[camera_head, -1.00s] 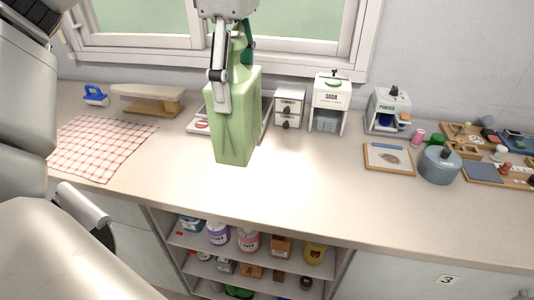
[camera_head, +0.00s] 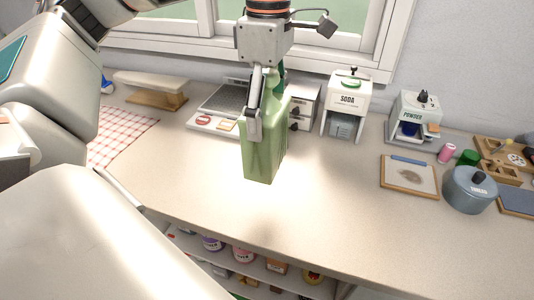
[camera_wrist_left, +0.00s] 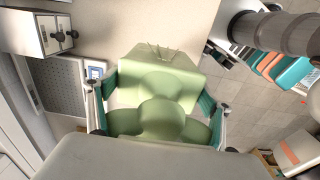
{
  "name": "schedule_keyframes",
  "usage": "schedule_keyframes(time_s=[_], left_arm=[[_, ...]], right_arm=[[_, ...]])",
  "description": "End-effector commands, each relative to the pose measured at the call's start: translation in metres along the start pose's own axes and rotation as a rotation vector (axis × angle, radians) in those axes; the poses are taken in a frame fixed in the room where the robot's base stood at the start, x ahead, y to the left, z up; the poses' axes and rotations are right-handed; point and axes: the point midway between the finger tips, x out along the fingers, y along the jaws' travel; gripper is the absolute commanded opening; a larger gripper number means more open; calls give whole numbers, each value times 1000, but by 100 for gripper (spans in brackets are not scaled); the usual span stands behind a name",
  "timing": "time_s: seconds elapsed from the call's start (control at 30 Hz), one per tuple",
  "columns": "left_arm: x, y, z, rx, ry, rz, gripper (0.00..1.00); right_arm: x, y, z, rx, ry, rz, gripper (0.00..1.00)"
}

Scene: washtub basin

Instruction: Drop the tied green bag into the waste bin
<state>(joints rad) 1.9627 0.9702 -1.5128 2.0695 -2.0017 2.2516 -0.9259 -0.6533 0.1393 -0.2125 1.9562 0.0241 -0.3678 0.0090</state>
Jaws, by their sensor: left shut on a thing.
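The tied green bag (camera_head: 264,148) hangs upright in my left gripper (camera_head: 262,92), above the bright middle of the counter. The gripper points down and is shut on the bag's top. In the left wrist view the bag (camera_wrist_left: 165,82) fills the middle, with the finger pads of the gripper (camera_wrist_left: 160,110) on both sides of its knotted top. The waste bin is not recognisable in these frames. My right gripper is not in view.
The counter (camera_head: 320,205) is clear in front. Behind the bag stand a scale (camera_head: 222,108), a soda dispenser (camera_head: 347,103) and a powder dispenser (camera_head: 413,120). A blue-grey pot (camera_head: 470,190) stands at the right. Open shelves (camera_head: 250,262) lie below the counter.

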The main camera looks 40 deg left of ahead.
Motion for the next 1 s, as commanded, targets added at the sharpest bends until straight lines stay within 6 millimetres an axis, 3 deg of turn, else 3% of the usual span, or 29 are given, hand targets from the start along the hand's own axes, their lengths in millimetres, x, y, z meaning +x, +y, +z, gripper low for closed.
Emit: schedule_keyframes(time_s=[0.1,0.23,0.47,0.77,1.0], left_arm=[[28,0,0,1,1,-3,25],[48,0,0,1,0,-2,25],[60,0,0,-1,0,1,25],[97,0,0,0,0,-1,25],[99,1,1,0,-1,2,25]], right_arm=[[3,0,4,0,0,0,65],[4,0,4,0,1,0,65],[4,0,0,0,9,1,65],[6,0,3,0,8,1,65],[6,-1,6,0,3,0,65]])
